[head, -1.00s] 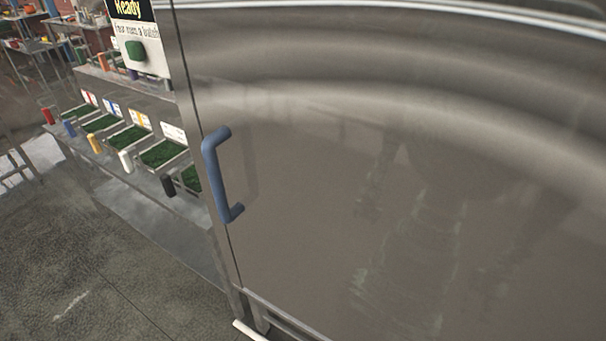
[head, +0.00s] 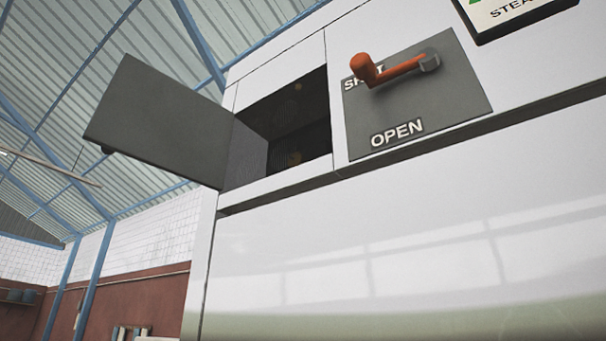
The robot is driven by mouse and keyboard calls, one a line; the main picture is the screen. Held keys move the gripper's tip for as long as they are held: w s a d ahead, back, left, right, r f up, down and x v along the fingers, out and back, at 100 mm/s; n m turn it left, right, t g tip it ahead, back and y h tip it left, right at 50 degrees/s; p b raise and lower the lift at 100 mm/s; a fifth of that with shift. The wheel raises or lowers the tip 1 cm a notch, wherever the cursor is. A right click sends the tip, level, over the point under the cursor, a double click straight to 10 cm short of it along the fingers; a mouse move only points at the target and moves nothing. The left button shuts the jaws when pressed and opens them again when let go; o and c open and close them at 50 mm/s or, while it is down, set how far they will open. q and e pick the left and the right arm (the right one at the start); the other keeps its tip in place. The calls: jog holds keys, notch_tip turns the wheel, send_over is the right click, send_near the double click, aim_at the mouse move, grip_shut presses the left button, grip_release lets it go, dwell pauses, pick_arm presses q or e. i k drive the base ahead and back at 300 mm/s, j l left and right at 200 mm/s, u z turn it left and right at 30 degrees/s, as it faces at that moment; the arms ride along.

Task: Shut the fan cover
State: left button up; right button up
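In the head view, a grey flat cover (head: 163,121) hangs swung out to the left from a dark square opening (head: 303,120) high on a white machine. It stands open, and a dim interior with a mesh-like surface shows inside. I cannot tell for sure that this is the fan cover. Neither of my grippers is in view.
Right of the opening, a grey plate (head: 465,105) marked OPEN and a partly covered word carries an orange lever (head: 392,72). A glossy white panel (head: 420,250) lies below. A brick-red and white wall (head: 140,262) stands behind at left.

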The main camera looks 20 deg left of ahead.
aim_at(143, 115)
jog(key=j+z, duration=0.1)
jog(key=z, duration=0.5)
jog(key=j+z, duration=0.25)
jog(key=j, duration=0.15)
jog(key=k+j+z, duration=0.2)
jog(key=j, duration=0.2)
jog(key=j+z, duration=0.25)
jog(key=j, duration=0.15)
jog(key=k+j+z, duration=0.2)
jog(key=j, duration=0.15)
jog(key=i, duration=0.1)
